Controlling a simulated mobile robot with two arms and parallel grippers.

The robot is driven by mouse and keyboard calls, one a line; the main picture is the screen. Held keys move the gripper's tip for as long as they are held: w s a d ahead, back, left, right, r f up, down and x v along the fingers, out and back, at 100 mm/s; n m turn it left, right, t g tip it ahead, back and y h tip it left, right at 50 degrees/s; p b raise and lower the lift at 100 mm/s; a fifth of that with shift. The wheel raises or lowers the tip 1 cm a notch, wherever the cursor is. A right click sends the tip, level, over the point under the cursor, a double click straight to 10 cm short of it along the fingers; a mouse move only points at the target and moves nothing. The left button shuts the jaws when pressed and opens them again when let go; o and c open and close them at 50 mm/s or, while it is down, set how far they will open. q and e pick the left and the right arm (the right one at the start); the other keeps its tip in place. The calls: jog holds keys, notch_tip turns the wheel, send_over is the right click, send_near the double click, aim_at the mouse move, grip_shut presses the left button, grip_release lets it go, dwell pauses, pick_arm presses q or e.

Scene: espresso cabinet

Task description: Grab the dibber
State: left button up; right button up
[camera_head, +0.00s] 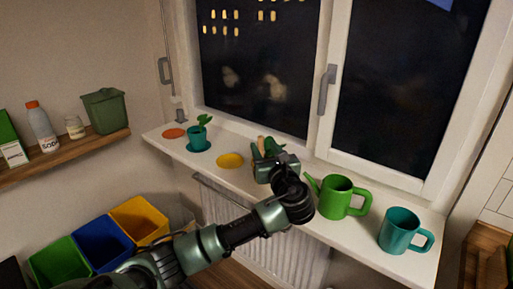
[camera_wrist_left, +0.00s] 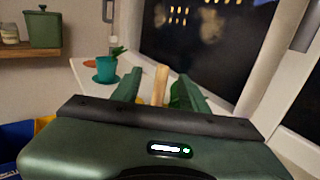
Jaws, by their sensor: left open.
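The dibber (camera_wrist_left: 160,84) shows as a pale wooden handle standing upright between the fingers of my left gripper (camera_wrist_left: 161,90) in the left wrist view. Its wooden top (camera_head: 261,141) also shows in the head view, above the windowsill. My left gripper (camera_head: 267,148) is open, with one finger on each side of the handle; I cannot tell whether either touches it. The lower part of the dibber is hidden behind the gripper body. A green shape (camera_wrist_left: 179,96) beside the handle is partly hidden. My right gripper is not in view.
The windowsill (camera_head: 222,147) holds a teal pot with a plant (camera_head: 198,138), a yellow saucer (camera_head: 229,161), an orange saucer (camera_head: 173,133), a green watering can (camera_head: 335,198) and a teal mug (camera_head: 398,229). The window handle (camera_head: 326,90) juts out behind. Coloured bins (camera_head: 102,243) stand below left.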

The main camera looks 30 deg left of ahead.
aim_at(262, 139)
pick_arm(q)
jog(key=shift+w+a+r+p, duration=0.35)
jog(key=shift+w+a, duration=0.3)
jog(key=shift+w, duration=0.1)
jog(key=x, duration=0.3)
jog(key=shift+w+f, duration=0.1)
jog(key=shift+f, duration=0.15)
jog(key=shift+w+a+p, duration=0.3)
jog(key=shift+w+a, duration=0.05)
jog(key=c, duration=0.8)
grip_shut()
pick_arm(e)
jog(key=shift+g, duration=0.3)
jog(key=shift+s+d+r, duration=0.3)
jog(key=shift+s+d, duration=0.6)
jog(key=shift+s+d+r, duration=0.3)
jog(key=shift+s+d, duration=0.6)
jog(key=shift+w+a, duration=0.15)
